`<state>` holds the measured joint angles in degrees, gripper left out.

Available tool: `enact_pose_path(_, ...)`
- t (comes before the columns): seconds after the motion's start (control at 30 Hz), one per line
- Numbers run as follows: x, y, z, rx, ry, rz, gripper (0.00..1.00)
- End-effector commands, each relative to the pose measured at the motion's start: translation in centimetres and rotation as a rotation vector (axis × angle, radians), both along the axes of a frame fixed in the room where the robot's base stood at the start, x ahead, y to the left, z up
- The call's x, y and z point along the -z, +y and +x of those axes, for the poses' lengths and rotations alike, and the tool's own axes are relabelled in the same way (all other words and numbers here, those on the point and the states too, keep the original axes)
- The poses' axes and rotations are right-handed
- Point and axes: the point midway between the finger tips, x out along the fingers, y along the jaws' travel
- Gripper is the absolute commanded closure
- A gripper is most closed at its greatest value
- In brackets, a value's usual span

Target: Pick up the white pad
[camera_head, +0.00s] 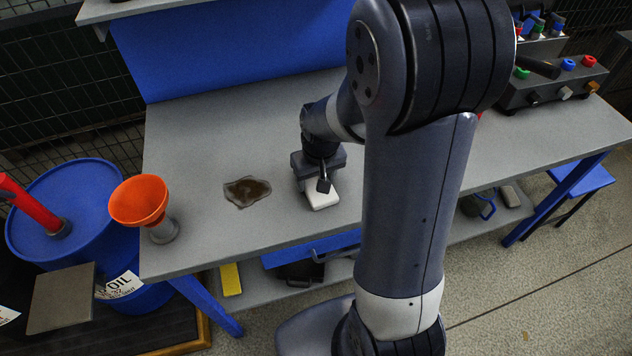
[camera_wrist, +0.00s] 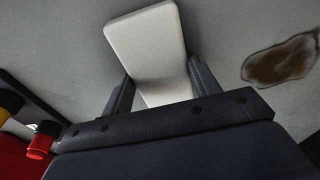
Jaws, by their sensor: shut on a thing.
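The white pad (camera_head: 321,198) is a pale block with rounded corners at the grey bench, partly hidden by my gripper in the head view. My gripper (camera_head: 318,184) points down over it and is shut on it. In the wrist view the white pad (camera_wrist: 148,45) sits between the two dark fingers of my gripper (camera_wrist: 155,88), one at each side. Its near end is hidden behind the gripper body. I cannot tell whether the pad touches the bench or is slightly above it.
A brown oily puddle (camera_head: 247,191) lies on the bench (camera_head: 200,130) left of the pad. An orange funnel (camera_head: 140,202) stands at the bench's left edge, near a blue oil drum (camera_head: 75,200). A control box (camera_head: 552,85) with coloured buttons is at the right.

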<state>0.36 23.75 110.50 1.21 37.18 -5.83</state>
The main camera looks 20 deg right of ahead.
Motion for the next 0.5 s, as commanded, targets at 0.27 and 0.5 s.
enact_pose_path(0.27,-1.2,0.0,0.1,0.0,-0.004,0.0,0.63)
enact_pose_path(0.5,-5.8,0.0,0.1,0.0,-0.007,0.0,0.63)
